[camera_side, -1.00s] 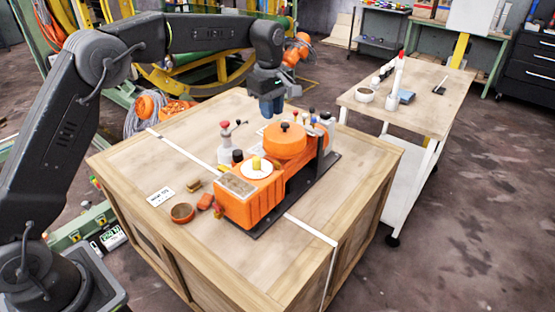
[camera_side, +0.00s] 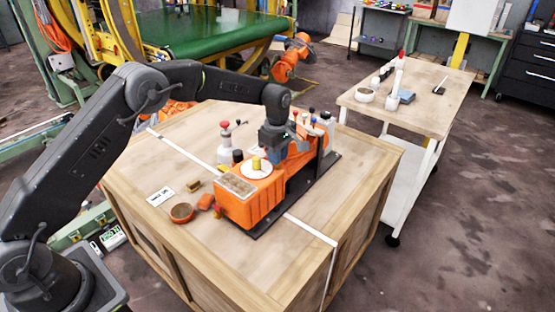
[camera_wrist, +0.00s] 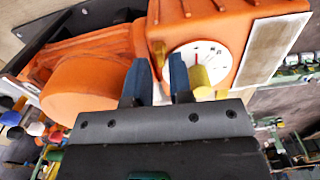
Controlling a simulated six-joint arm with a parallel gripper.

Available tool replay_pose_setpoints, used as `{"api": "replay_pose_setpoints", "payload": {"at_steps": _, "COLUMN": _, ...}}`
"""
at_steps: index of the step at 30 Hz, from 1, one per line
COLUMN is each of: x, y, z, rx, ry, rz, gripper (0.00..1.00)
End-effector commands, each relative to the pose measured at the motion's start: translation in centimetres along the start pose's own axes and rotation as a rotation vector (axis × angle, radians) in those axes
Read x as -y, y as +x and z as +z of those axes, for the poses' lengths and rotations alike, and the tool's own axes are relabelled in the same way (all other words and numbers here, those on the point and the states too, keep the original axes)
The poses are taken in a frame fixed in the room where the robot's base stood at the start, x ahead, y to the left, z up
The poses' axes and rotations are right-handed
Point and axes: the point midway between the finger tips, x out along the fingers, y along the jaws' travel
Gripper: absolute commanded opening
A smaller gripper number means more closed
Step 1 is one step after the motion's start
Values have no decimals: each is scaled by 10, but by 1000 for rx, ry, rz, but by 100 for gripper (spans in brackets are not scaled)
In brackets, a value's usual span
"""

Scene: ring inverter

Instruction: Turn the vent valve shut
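An orange machine (camera_side: 248,203) stands on a dark base plate on the crate. On its near end is a white round dial (camera_side: 245,170) with a yellow knob (camera_side: 256,163). I cannot tell for sure which part is the vent valve. My gripper (camera_side: 278,152) points down over the machine just right of the knob and hides most of the round orange lid. In the wrist view my gripper (camera_wrist: 158,78) is open, its blue fingers apart with nothing seen held. There the yellow knob (camera_wrist: 201,80) is outside the fingers, close to the right one; the round drum (camera_wrist: 90,95) is left.
Several bottles stand behind the machine near my gripper. The crate's front right is clear. A side table (camera_side: 430,100) stands apart at right.

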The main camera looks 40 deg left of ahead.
Motion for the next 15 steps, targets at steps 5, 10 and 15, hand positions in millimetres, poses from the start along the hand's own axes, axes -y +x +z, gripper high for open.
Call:
{"api": "replay_pose_setpoints", "payload": {"at_steps": 5, "x": 0, "y": 15, "z": 0, "rx": 0, "ry": 0, "rz": 0, "gripper": 20}}
{"api": "replay_pose_setpoints", "payload": {"at_steps": 10, "x": 0, "y": 18, "z": 0, "rx": 0, "ry": 0, "rz": 2, "gripper": 20}}
{"api": "replay_pose_setpoints", "payload": {"at_steps": 15, "x": 0, "y": 18, "z": 0, "rx": 0, "ry": 0, "rz": 2, "gripper": 19}}
